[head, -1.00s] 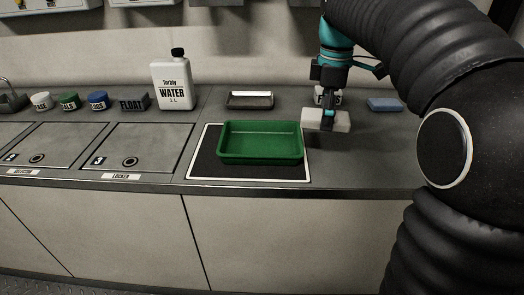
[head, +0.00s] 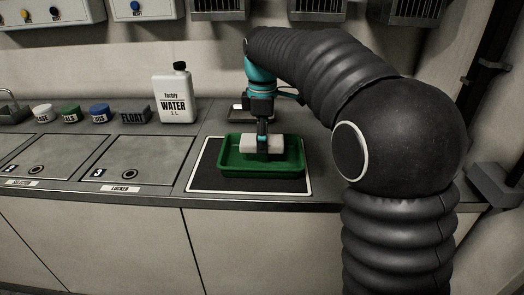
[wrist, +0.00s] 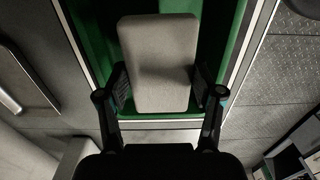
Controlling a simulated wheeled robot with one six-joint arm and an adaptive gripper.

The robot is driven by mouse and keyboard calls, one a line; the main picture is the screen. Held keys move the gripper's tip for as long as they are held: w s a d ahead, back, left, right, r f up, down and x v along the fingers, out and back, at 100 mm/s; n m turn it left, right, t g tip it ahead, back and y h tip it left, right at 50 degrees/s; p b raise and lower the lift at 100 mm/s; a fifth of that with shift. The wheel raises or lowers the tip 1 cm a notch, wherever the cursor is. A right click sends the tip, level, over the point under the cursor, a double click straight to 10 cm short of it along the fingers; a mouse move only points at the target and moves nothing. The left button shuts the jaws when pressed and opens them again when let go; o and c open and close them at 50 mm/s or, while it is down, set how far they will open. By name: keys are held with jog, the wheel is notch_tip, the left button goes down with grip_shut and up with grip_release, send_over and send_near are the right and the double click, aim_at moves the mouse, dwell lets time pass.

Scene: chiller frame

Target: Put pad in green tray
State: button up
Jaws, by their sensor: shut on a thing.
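A pale grey-white pad (head: 243,144) is held between the fingers of my gripper (head: 262,147). The pad also fills the middle of the wrist view (wrist: 158,62), with a finger of my gripper (wrist: 160,95) on each side. The green tray (head: 262,170) lies on a dark mat on the counter. The pad is over the tray's opening, near its back wall. I cannot tell whether the pad touches the tray floor. Part of the pad is hidden behind the gripper.
The dark mat (head: 207,178) has a white border. A small dark tray (head: 237,113) stands behind, partly hidden by my arm.

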aim_at(262, 160)
jog(key=shift+f+b, duration=0.35)
jog(key=shift+f, duration=1.7)
jog(key=shift+f, duration=0.1)
jog(key=o, duration=1.2)
